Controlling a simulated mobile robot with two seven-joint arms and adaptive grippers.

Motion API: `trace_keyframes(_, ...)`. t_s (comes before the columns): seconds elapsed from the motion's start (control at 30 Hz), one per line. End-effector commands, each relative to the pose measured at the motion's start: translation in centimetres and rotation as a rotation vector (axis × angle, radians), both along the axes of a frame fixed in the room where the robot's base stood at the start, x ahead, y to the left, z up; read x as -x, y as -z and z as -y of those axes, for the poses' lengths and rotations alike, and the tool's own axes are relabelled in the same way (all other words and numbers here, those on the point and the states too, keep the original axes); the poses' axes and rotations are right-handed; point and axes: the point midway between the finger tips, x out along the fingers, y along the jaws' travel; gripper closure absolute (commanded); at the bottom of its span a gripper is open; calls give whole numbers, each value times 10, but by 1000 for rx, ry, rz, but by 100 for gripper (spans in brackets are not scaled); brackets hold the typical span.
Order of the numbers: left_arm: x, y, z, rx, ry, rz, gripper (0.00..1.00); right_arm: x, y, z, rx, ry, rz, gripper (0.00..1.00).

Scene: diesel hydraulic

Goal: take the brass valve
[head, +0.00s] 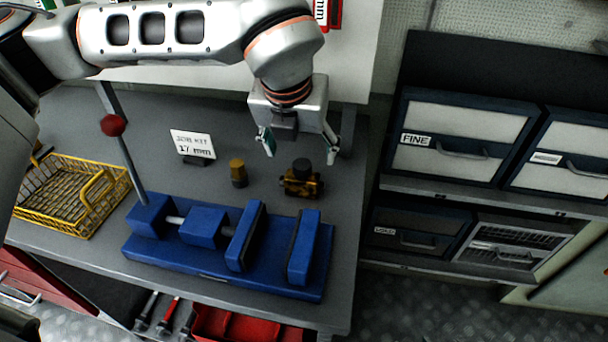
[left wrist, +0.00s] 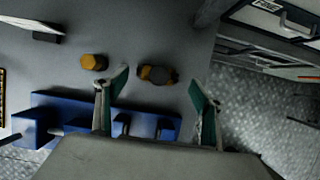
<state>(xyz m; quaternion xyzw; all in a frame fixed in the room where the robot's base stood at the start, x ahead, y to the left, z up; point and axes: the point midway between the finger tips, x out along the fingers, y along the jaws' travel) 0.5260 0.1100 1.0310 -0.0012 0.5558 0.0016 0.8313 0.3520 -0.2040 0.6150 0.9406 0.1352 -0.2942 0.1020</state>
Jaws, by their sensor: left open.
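The brass valve (head: 302,184), a brass body with a dark round cap, stands on the grey bench behind the blue vise. It also shows in the left wrist view (left wrist: 157,75), between the fingertips in the picture. My left gripper (head: 300,152) is open and empty above the valve, pointing down at it, with a gap between them. In the left wrist view its two fingers (left wrist: 158,82) are spread wide. My right gripper is not in view.
A smaller brass piece (head: 238,173) stands left of the valve. The blue vise (head: 215,270) lies in front. A job card (head: 192,145) reads 17 mm. A yellow wire basket (head: 70,195) sits at left, and drawers (head: 465,135) stand at right beyond the bench edge.

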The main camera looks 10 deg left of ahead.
Motion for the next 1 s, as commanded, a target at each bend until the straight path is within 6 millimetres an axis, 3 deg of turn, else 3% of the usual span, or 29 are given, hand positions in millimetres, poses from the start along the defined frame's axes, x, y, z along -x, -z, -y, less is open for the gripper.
trace_keyframes(0.4,-11,51,1,-1,0,-3,32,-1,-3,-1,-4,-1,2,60)
trace_keyframes(0.77,-15,59,1,0,1,0,32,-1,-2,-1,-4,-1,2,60)
trace_keyframes(1.0,-15,59,1,0,1,0,91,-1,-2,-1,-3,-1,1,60)
